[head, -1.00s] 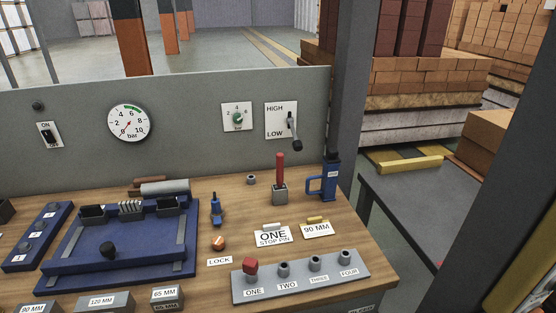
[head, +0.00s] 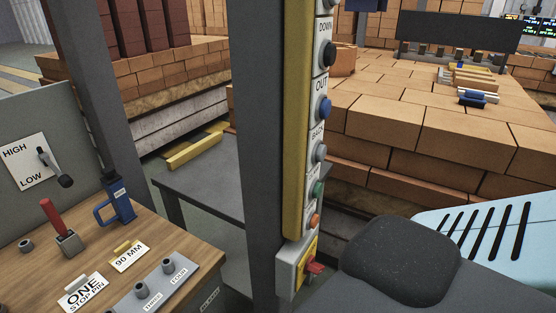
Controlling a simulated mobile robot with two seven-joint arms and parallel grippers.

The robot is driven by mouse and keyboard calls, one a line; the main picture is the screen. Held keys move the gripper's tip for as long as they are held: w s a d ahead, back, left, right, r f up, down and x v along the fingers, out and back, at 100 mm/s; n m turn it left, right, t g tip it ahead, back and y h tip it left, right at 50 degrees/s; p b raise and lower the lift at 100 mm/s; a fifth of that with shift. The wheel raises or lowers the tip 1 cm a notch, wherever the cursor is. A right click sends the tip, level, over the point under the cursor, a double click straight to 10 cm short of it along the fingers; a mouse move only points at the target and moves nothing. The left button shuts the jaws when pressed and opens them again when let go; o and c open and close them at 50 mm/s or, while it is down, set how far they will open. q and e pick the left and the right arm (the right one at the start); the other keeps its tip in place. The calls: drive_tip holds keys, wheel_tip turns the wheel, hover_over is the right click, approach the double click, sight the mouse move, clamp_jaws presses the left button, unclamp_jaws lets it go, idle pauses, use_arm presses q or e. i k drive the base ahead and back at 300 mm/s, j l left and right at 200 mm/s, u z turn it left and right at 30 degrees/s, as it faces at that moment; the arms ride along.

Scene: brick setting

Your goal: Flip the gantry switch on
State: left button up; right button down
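A tall yellow-edged control panel (head: 296,130) stands upright on a grey post in the middle of the head view. A column of round buttons runs down it. At its bottom is a grey box with a yellow plate and a red rotary-looking switch (head: 314,267). It looks like the gantry switch, but I see no readable gantry label. Its on or off position is too small to tell. Neither of my grippers is in view.
The wooden bench (head: 165,260) at left holds a red-handled lever (head: 54,220), a blue tool (head: 117,200) and labelled pegs. A HIGH/LOW lever (head: 52,163) is on the grey wall. A dark table (head: 200,185) and brick stacks (head: 440,130) stand behind.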

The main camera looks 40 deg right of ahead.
sight(315, 268)
drive_tip(key=z, duration=1.8)
drive_tip(key=l+z, duration=0.45)
drive_tip(key=l, duration=1.35)
